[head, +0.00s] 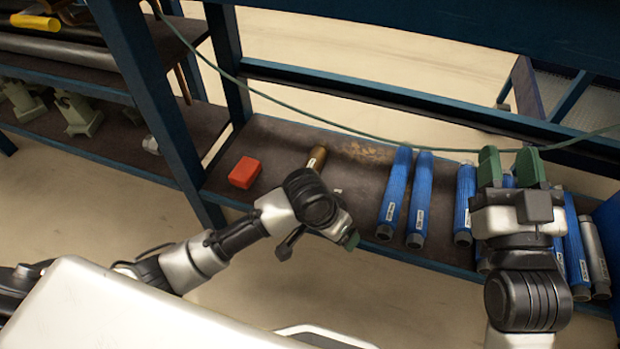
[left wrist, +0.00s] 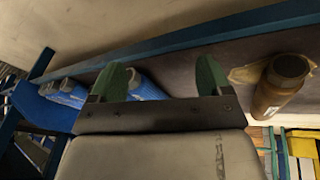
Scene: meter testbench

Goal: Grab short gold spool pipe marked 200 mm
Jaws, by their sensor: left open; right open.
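The short gold spool pipe (head: 317,157) lies on the dark lower shelf, just beyond my left wrist in the head view. A small white label shows on it, too small to read; its near end is hidden by my arm. In the left wrist view the gold pipe (left wrist: 283,88) is at the right, outside the fingers, with its round end visible. My left gripper (left wrist: 163,78) is open and empty; in the head view its green fingertip (head: 350,240) shows near the shelf's front edge. My right gripper (head: 511,168) is open above the blue pipes, holding nothing visible.
A red block (head: 244,172) lies left of the gold pipe. Several blue pipes (head: 395,190) and a grey pipe (head: 594,255) lie to the right. A blue frame post (head: 150,100) stands at the left, and a green cable (head: 300,116) hangs across. Bare shelf (head: 357,180) lies between the gold and blue pipes.

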